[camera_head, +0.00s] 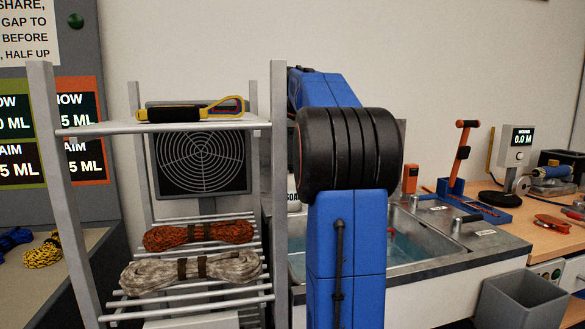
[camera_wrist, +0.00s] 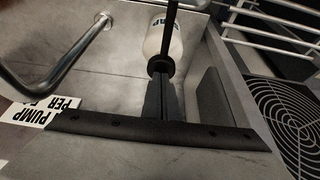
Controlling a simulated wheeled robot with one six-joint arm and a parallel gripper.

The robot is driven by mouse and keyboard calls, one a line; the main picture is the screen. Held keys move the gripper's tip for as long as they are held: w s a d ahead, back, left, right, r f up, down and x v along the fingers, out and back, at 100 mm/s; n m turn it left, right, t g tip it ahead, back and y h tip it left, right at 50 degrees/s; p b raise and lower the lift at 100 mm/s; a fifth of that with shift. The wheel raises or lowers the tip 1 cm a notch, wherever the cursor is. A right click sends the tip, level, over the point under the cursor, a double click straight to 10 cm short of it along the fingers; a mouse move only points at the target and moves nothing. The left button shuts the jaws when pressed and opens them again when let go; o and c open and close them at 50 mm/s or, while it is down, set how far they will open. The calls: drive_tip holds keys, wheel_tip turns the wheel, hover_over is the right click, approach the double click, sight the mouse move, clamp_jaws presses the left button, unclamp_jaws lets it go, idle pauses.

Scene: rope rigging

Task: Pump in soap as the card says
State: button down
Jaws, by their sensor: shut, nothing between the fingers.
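In the wrist view, my gripper (camera_wrist: 163,84) is shut and empty, its dark fingers over the black pump top of a white soap bottle (camera_wrist: 157,42). I cannot tell whether they touch. In the head view the gripper is hidden behind my arm, and only a sliver of the soap bottle's label (camera_head: 293,196) shows. A white pump card (camera_wrist: 32,112) lies on the grey sink deck, partly cut off; "PUMP" and "PER" are readable. A wall card (camera_head: 27,28) is cut off at upper left. Below it, displays (camera_head: 78,130) show NOW and AIM values in ML, partly cut off.
A sink (camera_head: 405,245) with bluish water lies behind my arm; its bent metal tap (camera_wrist: 60,65) is close left of the gripper. A rack (camera_head: 275,150) with rope coils stands left of my arm. A grey bin (camera_head: 522,300) stands lower right.

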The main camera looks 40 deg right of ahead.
drive_tip(key=shift+f, duration=0.45)
drive_tip(key=shift+r, duration=1.35)
drive_tip(key=shift+f, duration=0.15)
drive_tip(key=shift+f, duration=1.15)
drive_tip(key=shift+r, duration=1.3)
